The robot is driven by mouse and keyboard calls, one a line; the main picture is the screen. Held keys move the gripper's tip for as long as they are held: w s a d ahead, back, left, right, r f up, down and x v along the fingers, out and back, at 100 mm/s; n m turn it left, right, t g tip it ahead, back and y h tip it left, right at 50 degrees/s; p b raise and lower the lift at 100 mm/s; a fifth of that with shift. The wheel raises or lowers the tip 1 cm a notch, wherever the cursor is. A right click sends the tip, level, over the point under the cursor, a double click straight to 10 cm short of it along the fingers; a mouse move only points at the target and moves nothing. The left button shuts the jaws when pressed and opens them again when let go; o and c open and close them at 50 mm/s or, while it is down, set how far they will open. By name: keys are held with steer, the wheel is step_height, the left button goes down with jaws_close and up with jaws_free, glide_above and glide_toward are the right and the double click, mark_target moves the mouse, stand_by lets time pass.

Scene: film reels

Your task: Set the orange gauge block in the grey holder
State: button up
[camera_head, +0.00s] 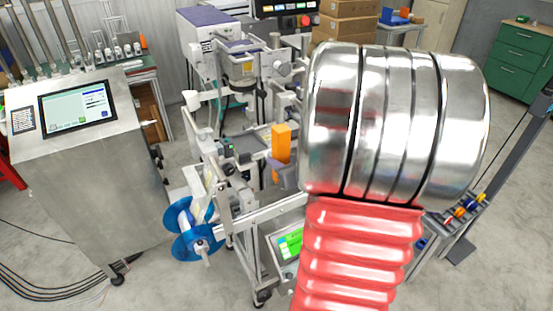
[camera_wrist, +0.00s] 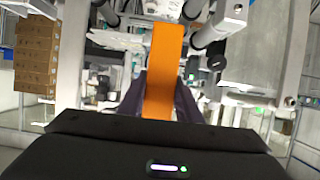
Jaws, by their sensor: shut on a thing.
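The orange gauge block (camera_head: 281,143) stands roughly upright in the head view, just left of my large metal arm link. My gripper (camera_head: 281,171) is shut on its lower part. In the wrist view the orange block (camera_wrist: 165,62) rises away from between the two dark fingers of my gripper (camera_wrist: 159,100), one on each side of it. I cannot pick out the grey holder for sure among the many grey machine parts. Part of the scene behind my arm is hidden.
A packaging machine with a metal frame (camera_head: 262,212) and a blue film reel (camera_head: 183,228) is close around the gripper. A steel cabinet with a screen (camera_head: 77,108) stands at left. Cardboard boxes (camera_head: 345,20) and a green drawer cabinet (camera_head: 522,60) are behind.

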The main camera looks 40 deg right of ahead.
steer(key=shift+w, duration=0.2)
steer(key=shift+w+d+f, duration=0.3)
steer(key=shift+w+d, duration=1)
steer(key=shift+w, duration=2.8)
steer(key=shift+w+d+f, duration=0.3)
steer(key=shift+w+d, duration=0.95)
steer(key=shift+w, duration=2.85)
steer(key=shift+w+d+f, duration=0.3)
steer(key=shift+w+d, duration=1)
steer(key=shift+w, duration=2.8)
steer(key=shift+f, duration=0.45)
steer(key=o, duration=1.3)
steer(key=shift+c, duration=0.2)
steer(key=shift+f, duration=0.15)
steer(key=shift+s, duration=0.1)
steer(key=v, duration=1.3)
steer(key=shift+s, duration=0.35)
steer(key=shift+a+r, duration=0.1)
steer(key=shift+r, duration=0.1)
